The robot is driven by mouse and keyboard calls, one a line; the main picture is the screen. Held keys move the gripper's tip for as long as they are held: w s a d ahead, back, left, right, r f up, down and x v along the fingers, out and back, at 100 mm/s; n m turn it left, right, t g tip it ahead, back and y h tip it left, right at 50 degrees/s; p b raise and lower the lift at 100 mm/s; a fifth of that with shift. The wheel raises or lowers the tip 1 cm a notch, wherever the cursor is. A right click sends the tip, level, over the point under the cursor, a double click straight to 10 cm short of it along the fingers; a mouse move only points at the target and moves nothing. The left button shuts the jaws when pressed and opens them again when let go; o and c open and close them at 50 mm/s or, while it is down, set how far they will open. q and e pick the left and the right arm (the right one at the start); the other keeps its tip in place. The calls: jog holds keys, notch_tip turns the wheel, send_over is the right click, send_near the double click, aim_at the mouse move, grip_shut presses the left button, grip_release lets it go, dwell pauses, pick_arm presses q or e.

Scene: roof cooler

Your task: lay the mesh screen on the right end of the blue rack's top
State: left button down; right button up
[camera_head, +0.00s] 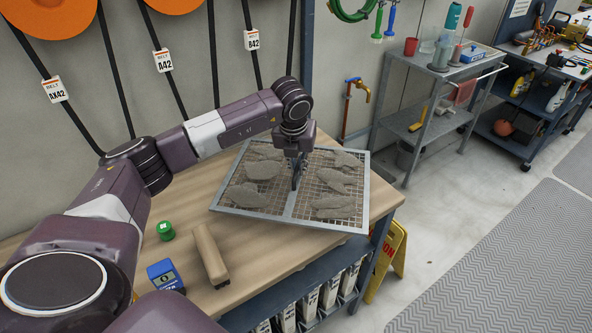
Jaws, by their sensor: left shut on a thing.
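The mesh screen (291,207) is a grey-framed wire panel with a middle bar and several grey, matted patches on both halves. It is over the right end of the blue rack's wooden top (280,248). My left gripper (296,180) points down at the screen's middle bar and is shut on it. The screen's front edge looks close to the top; I cannot tell whether it is touching or slightly raised. The wood beneath the screen is mostly hidden. My right gripper is not in view.
Belts hang on the wall behind. A brass tap (356,95) and a yellow floor sign (389,262) are near the right end. A grey cart (440,75) stands beyond.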

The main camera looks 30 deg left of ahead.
aim_at(296, 169)
pick_arm(q)
jog(key=shift+w+a+r, duration=0.1)
jog(key=shift+w+a, duration=0.1)
jog(key=shift+a, duration=0.1)
jog(key=shift+a+f, duration=0.1)
jog(key=shift+f, duration=0.1)
notch_tip(296, 169, down, 2)
jog(key=shift+f+p, duration=0.1)
jog(key=shift+p, duration=0.6)
jog(key=shift+f, duration=0.5)
jog(key=c, duration=2.1)
grip_release()
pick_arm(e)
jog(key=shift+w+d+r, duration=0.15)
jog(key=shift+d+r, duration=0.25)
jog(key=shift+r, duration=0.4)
pick_arm(q)
jog(key=b+v, duration=0.3)
jog(key=v, duration=0.8)
jog(key=shift+s+r, duration=0.25)
jog(key=shift+r, duration=0.25)
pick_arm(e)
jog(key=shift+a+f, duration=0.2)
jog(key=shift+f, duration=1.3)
